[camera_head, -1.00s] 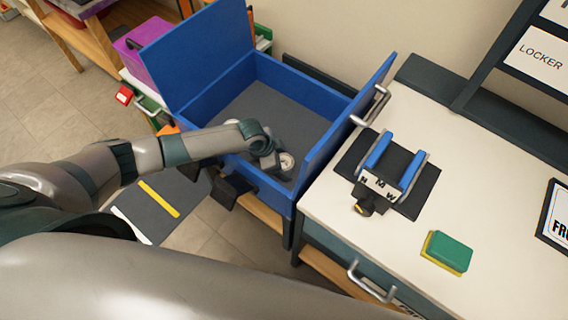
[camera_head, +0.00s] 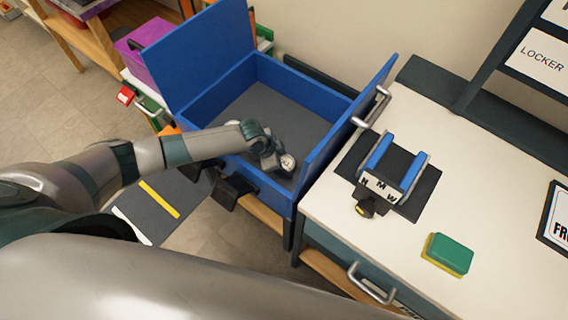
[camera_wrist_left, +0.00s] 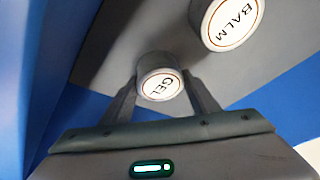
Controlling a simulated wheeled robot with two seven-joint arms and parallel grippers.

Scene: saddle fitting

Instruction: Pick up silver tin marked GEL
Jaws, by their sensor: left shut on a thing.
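The silver tin marked GEL (camera_wrist_left: 160,84) has a white lid with an orange ring and sits between the two fingers of my left gripper (camera_wrist_left: 163,90) in the left wrist view. The fingers are shut on its sides. A second tin, marked BALM (camera_wrist_left: 229,22), stands beside it, apart from the fingers. In the head view my left gripper (camera_head: 276,160) is inside the blue box (camera_head: 330,100). One pale tin lid shows at its tip, too small to read. I cannot tell if the GEL tin is clear of the box floor. My right gripper is out of view.
The box has raised blue walls close around the gripper and a grey floor (camera_head: 280,107). To its right, a white worktop (camera_head: 485,200) holds a blue-armed holder (camera_head: 395,172) on a dark mat and a green-yellow sponge (camera_head: 448,253).

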